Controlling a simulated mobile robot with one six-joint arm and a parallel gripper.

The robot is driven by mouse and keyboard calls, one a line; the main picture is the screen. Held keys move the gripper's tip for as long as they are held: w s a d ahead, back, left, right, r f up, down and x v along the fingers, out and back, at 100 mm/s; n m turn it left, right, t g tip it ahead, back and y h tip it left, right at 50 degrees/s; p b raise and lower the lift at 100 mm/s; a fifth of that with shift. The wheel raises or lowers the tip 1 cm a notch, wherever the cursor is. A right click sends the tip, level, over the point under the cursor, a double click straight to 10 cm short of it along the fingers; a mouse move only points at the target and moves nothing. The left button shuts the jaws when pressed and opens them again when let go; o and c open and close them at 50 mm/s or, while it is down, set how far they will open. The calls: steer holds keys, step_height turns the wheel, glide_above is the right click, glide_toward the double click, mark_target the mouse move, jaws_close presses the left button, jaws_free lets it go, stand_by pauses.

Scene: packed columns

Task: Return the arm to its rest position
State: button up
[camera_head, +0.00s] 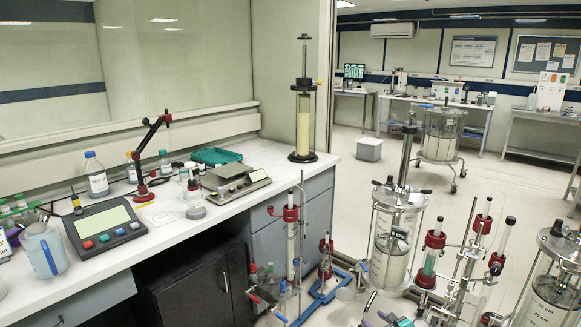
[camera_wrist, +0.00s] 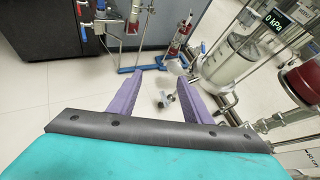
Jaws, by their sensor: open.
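My gripper (camera_wrist: 167,76) shows in the wrist view as two purple fingers ahead of a black bar and a teal body. The fingers are spread apart with nothing between them but floor and small metal fittings beyond. The gripper points down toward the floor among the column stands. In the head view only small purple and teal parts, probably of my gripper, show at the bottom edge; the rest of my arm is out of view there.
A glass column with a metal frame (camera_head: 392,240) stands close by, also seen in the wrist view (camera_wrist: 236,62). Thin columns with red clamps (camera_head: 432,256) crowd its right. A blue-based stand (camera_head: 326,290) is left of it. The white bench (camera_head: 190,222) holds instruments and bottles. Open floor lies behind.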

steer(key=s+a+f+n+g+y, duration=0.1)
steer(key=s+a+f+n+g, duration=0.1)
steer(key=s+a+f+n, duration=0.45)
steer(key=s+a+f+n+g+y, duration=0.1)
steer(key=s+a+f+g+y, duration=0.25)
steer(key=a, duration=0.55)
steer(key=s+a+f+n+g+h, duration=0.1)
steer(key=s+a+f+n+g, duration=0.15)
steer(key=s+f, duration=0.35)
steer(key=s+a+f+n+g+h, duration=0.1)
steer(key=s+a+f+n, duration=0.3)
steer(key=s, duration=0.4)
steer(key=s+d+f+n+g+h, duration=0.1)
steer(key=s+f+n+g, duration=0.2)
steer(key=s, duration=0.4)
steer(key=s+f+n+g+h, duration=0.1)
steer(key=s+n+g, duration=0.1)
steer(key=s+n, duration=0.35)
steer(key=s+d+r+n+g+h, duration=0.1)
steer(key=s+d+n+g+h, duration=0.2)
steer(key=s+d+n, duration=0.4)
steer(key=s+n, duration=0.1)
steer(key=s, duration=0.2)
steer(key=shift+s+d+r+g, duration=0.2)
steer(key=shift+d+r+g, duration=0.05)
steer(key=shift+d+g, duration=0.1)
steer(key=shift+h, duration=0.25)
